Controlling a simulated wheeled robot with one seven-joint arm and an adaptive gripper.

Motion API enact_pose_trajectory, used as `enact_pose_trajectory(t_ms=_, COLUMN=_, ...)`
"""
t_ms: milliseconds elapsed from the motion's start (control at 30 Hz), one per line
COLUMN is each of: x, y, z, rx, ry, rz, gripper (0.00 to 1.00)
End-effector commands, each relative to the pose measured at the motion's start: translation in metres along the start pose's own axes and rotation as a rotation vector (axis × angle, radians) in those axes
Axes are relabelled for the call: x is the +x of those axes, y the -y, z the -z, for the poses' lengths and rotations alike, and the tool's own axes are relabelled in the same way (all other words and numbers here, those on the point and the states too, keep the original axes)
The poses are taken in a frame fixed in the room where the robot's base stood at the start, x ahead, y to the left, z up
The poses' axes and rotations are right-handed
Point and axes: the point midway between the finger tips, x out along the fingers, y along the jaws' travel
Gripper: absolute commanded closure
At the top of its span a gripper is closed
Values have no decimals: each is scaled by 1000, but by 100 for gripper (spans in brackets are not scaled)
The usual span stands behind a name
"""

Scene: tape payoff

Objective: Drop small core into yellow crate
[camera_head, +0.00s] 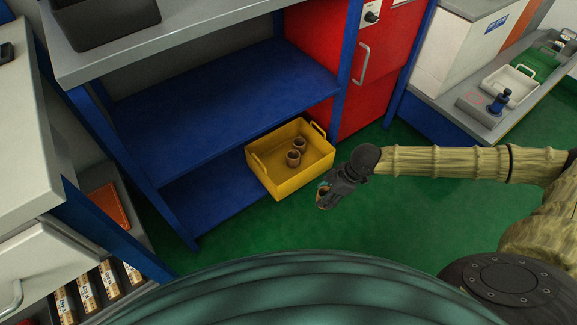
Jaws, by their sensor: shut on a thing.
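The yellow crate (285,184) stands by the lower blue shelf, at the middle of the view. Two small brown cores lie inside it, a nearer one (293,158) and a farther one (299,145). My gripper (324,195) is just right of the crate's near right side, apart from it in the picture. It is shut on a small brown core (322,201), which is partly hidden by the fingers. I cannot tell how high the held core is above the floor.
Blue shelves (215,115) stand behind and left of the crate. A red cabinet (380,70) is behind it. A grey bench (455,90) with a white tray (510,85) is at right. The green floor (245,230) is clear around the crate's front.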

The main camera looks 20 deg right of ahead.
Motion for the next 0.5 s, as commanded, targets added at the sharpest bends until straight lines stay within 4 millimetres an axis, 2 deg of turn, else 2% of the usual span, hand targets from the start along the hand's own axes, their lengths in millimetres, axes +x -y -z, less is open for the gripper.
enact_pose_trajectory(t_ms=167, x=4, y=-4, z=-2, rx=-3, ry=-26, rz=-24, gripper=71)
enact_pose_trajectory(t_ms=500, x=22, y=-23, z=13, rx=-49, ry=-142, rz=-130, gripper=71)
